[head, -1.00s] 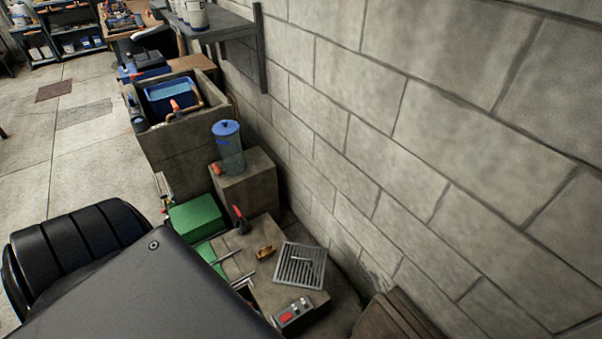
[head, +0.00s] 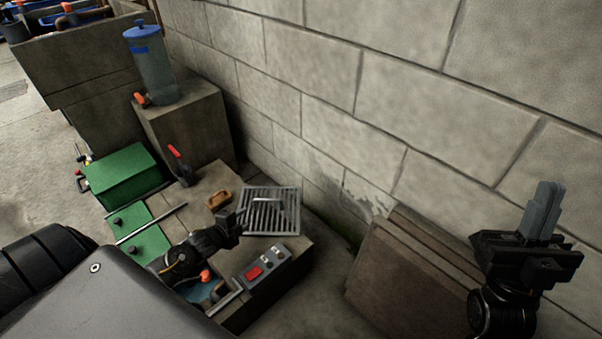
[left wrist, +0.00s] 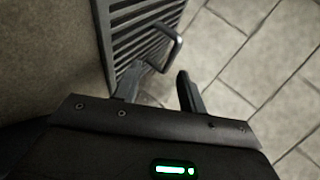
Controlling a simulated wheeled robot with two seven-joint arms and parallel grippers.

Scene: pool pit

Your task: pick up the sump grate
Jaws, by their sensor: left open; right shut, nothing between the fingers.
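The sump grate (head: 281,219) is a square grey slatted metal panel with a raised bar handle. It lies on the concrete block by the wall in the head view. In the left wrist view the grate (left wrist: 135,22) fills the upper left, its handle arching out near the fingers. My left gripper (head: 240,217) is open at the grate's left edge, with its empty fingers (left wrist: 162,90) just short of the handle. I cannot tell whether a finger touches the grate. My right gripper (head: 545,212) is shut and empty at the far right, away from the grate.
A control box with a red button (head: 262,272) sits in front of the grate. A wooden-looking brown block (head: 219,200) and a red-handled lever (head: 180,165) stand to its left. Behind are a green box (head: 123,178) and a blue-lidded canister (head: 152,65). Brown boards (head: 410,270) lean at right.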

